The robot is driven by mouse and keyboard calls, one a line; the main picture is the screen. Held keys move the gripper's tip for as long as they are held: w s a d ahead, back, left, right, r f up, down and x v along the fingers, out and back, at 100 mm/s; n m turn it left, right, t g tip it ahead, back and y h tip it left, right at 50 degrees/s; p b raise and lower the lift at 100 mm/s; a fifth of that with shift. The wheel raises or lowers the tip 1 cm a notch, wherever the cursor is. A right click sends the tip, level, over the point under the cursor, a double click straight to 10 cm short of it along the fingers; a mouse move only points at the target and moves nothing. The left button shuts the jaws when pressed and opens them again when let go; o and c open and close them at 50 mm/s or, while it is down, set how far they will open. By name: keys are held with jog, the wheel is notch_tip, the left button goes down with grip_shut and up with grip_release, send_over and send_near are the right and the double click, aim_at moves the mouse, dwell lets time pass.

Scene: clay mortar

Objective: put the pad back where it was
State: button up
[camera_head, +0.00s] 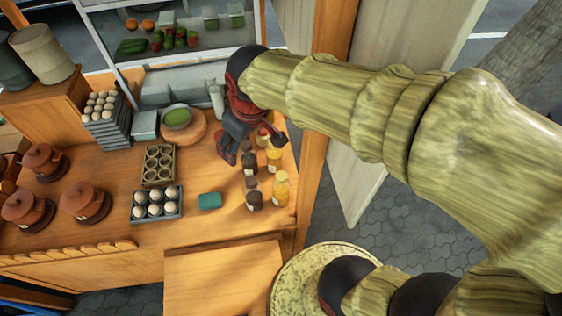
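A small teal-green pad (209,201) lies flat on the wooden counter (150,228), to the right of the dark egg tray. My gripper (253,150), red and dark, hangs over the right part of the counter, above and behind the pad in the picture. Its two fingers are spread apart, and I see nothing held between them. The gripper is clear of the pad.
Several bottles (281,188) stand below and beside my gripper, right of the pad. An egg tray (157,204) and a cup tray (159,165) stand left. The counter in front of the pad is bare.

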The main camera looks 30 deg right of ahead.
jog(key=s+d+r+m+t, duration=0.1)
jog(key=s+m, duration=0.1)
jog(key=s, duration=0.4)
jog(key=s+d+r+m, duration=0.2)
jog(key=s, duration=0.4)
jog(key=shift+d+r+t, duration=0.2)
jog(key=shift+t, duration=0.2)
